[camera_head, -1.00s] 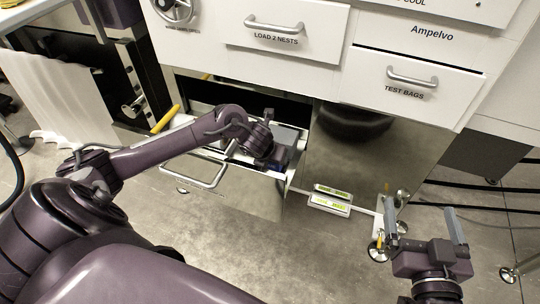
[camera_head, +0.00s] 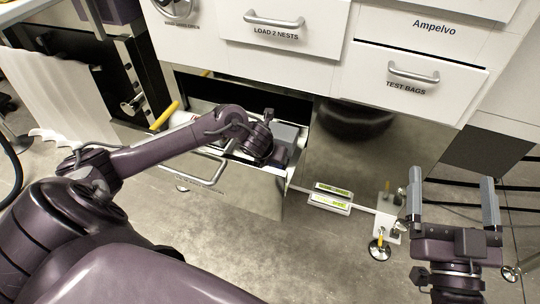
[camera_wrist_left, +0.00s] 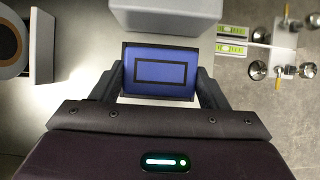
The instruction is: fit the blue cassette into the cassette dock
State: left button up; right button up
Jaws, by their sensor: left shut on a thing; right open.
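My left gripper (camera_wrist_left: 160,78) is shut on the blue cassette (camera_wrist_left: 160,66), which has a dark rectangular outline on its face. The cassette sits between both fingers in the left wrist view. In the head view my left gripper (camera_head: 266,150) reaches down into an open drawer (camera_head: 255,188) and mostly hides the cassette. A grey block (camera_wrist_left: 166,14) lies just beyond the cassette; it also shows in the drawer (camera_head: 287,133). I cannot tell whether it is the cassette dock or whether they touch. My right gripper (camera_head: 451,200) is open and empty, right of the drawer.
Closed drawers labelled LOAD 2 NESTS (camera_head: 278,36) and TEST BAGS (camera_head: 412,75) are above. A small panel with green displays (camera_head: 331,195) and a wheeled foot (camera_head: 380,248) lie right of the open drawer. A yellow handle (camera_head: 165,115) stands at its left. Bare floor is in front.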

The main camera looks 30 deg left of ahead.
pick_arm(q)
jog(key=o, duration=1.2)
jog(key=shift+p+v, duration=0.55)
jog(key=shift+v, duration=0.5)
jog(key=shift+p+v, duration=0.55)
jog(key=shift+v, duration=0.65)
jog(key=shift+p+v, duration=0.75)
jog(key=shift+v, duration=0.9)
pick_arm(e)
jog(key=s+f+g+h, duration=0.1)
jog(key=s+f+g, duration=0.2)
jog(key=f, duration=0.5)
jog(key=s+d+f+g+h, duration=0.1)
jog(key=s+f+g+h, duration=0.1)
jog(key=f+g, duration=0.4)
jog(key=s+f+g+h, duration=0.2)
jog(key=s+f+g, duration=0.2)
jog(key=f, duration=0.7)
jog(key=shift+s+d+g, duration=0.15)
jog(key=shift+s+g, duration=0.15)
jog(key=shift+s, duration=0.2)
